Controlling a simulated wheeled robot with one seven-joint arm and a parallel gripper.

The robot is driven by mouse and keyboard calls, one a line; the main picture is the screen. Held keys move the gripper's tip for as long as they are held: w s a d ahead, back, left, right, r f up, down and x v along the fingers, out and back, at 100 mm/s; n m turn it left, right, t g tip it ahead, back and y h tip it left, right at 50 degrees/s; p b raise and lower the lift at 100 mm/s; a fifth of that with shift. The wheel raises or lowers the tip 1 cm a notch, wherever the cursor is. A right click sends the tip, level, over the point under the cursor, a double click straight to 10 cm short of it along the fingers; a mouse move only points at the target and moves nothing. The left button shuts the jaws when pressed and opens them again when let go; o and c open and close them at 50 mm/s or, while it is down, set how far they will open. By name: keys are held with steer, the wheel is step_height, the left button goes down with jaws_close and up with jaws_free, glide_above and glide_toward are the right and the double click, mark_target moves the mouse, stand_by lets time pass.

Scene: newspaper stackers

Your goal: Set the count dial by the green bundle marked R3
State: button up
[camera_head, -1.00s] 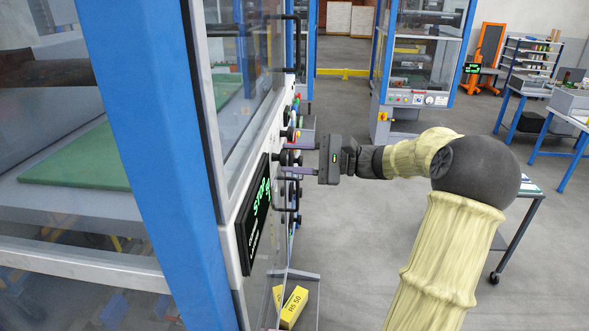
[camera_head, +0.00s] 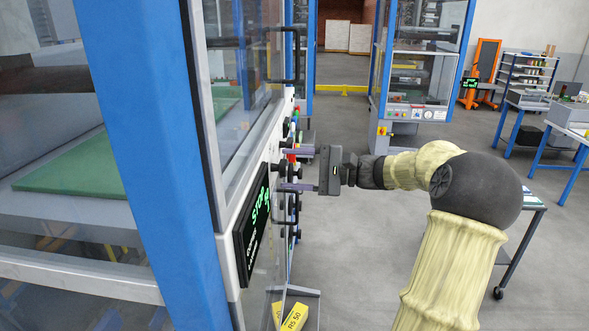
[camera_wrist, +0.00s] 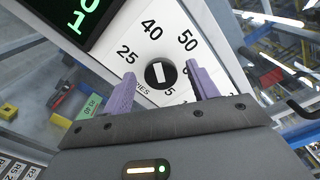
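The count dial (camera_wrist: 160,73), a round black knob with a white bar, sits on a white panel with 25, 40 and 50 around it. Its bar stands nearly upright in the wrist view, and which end points cannot be told. My gripper (camera_wrist: 161,70) has its two purple fingers apart, one on each side of the dial. Contact with the dial is not visible. In the head view my gripper (camera_head: 283,170) faces the machine's control panel. A green bundle (camera_wrist: 92,105) lies below left in the wrist view; its label is too small to read surely.
A black display (camera_head: 252,225) with green letters is beside the panel's knobs and handles. A yellow bundle marked RS 50 (camera_head: 295,317) lies low by the machine. A blue machine post (camera_head: 150,165) stands at left.

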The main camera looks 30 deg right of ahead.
steer(key=b+v, duration=0.3)
steer(key=v, duration=1.4)
steer(key=shift+s+d+b, duration=0.2)
steer(key=shift+b, duration=0.1)
steer(key=shift+w+a, duration=0.1)
steer(key=p+x, duration=0.3)
steer(key=x, duration=1.3)
steer(key=shift+w+a, duration=0.3)
steer(key=shift+d, duration=0.1)
